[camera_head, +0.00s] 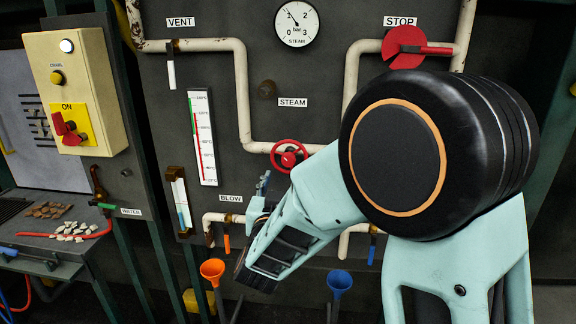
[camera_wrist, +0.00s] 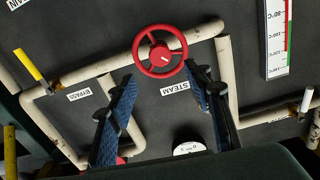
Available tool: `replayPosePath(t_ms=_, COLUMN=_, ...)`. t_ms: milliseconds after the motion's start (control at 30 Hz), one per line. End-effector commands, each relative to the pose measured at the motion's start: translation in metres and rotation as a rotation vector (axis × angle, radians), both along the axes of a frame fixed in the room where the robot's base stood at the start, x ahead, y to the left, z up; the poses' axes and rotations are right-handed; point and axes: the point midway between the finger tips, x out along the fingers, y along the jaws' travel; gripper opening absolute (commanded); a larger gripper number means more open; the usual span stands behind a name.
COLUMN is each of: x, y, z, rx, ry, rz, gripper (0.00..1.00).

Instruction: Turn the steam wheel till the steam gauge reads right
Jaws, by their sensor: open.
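The steam wheel (camera_head: 289,156) is a small red handwheel on the dark panel, on the pipe below the STEAM label (camera_head: 293,102). In the wrist view the wheel (camera_wrist: 159,51) shows whole, with a pale mark at its hub. My gripper (camera_wrist: 160,73) is open and empty, its two dark blue fingers apart with the wheel just beyond their tips. I see no contact. The steam gauge (camera_head: 297,24) is a white dial marked 0 to 3 bar; its needle points up and left, near the 1. In the wrist view the gauge (camera_wrist: 188,148) is partly cut off.
Cream pipes (camera_head: 242,100) run across the panel around the wheel. A red STOP handle (camera_head: 405,48) is at the upper right. A thermometer scale (camera_head: 202,137) is left of the wheel.

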Motion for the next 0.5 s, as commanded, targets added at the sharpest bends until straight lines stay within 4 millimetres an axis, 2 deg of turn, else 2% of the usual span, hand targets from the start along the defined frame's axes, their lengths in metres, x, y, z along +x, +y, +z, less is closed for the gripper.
replayPosePath(t_ms=300, x=0.062, y=-0.003, z=0.001, rx=-0.001, ry=0.0, rz=-0.002, gripper=0.46)
replayPosePath(t_ms=500, x=0.086, y=-0.003, z=0.001, rx=-0.001, ry=0.0, rz=0.0, gripper=0.46)
